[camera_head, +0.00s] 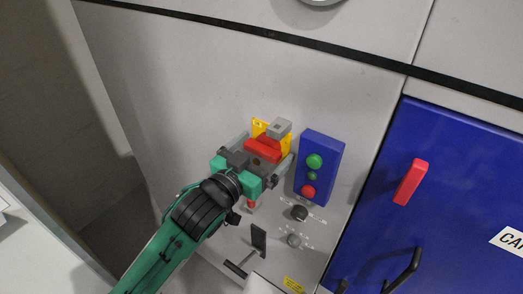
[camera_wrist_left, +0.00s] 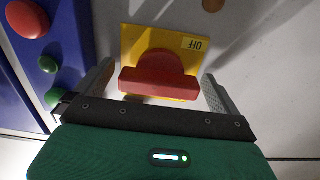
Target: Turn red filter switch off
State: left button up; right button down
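The red switch handle (camera_head: 263,147) is mounted on a yellow plate (camera_head: 258,125) on the light grey panel. In the left wrist view the red handle (camera_wrist_left: 160,78) lies crosswise, on the yellow plate (camera_wrist_left: 135,37). An "OFF" label shows upside down at that plate's upper right. My left gripper (camera_head: 265,155) is in front of the switch. In the left wrist view its grey fingers (camera_wrist_left: 158,88) are spread, one on each side of the handle, with small gaps visible. Part of the plate is hidden by the handle and gripper. My right gripper is not in view.
A blue button box (camera_head: 335,160) with green and red buttons is close to the right of the gripper. Below it are a black knob (camera_head: 299,213) and a grey knob (camera_head: 293,240). A blue door (camera_head: 455,180) with a red handle (camera_head: 410,182) is farther right.

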pick_arm(q)
jog(key=p+v, duration=0.3)
jog(key=v, duration=1)
jog(key=shift+s+a+p, duration=0.25)
jog(key=shift+s+p, duration=0.1)
jog(key=shift+p, duration=0.05)
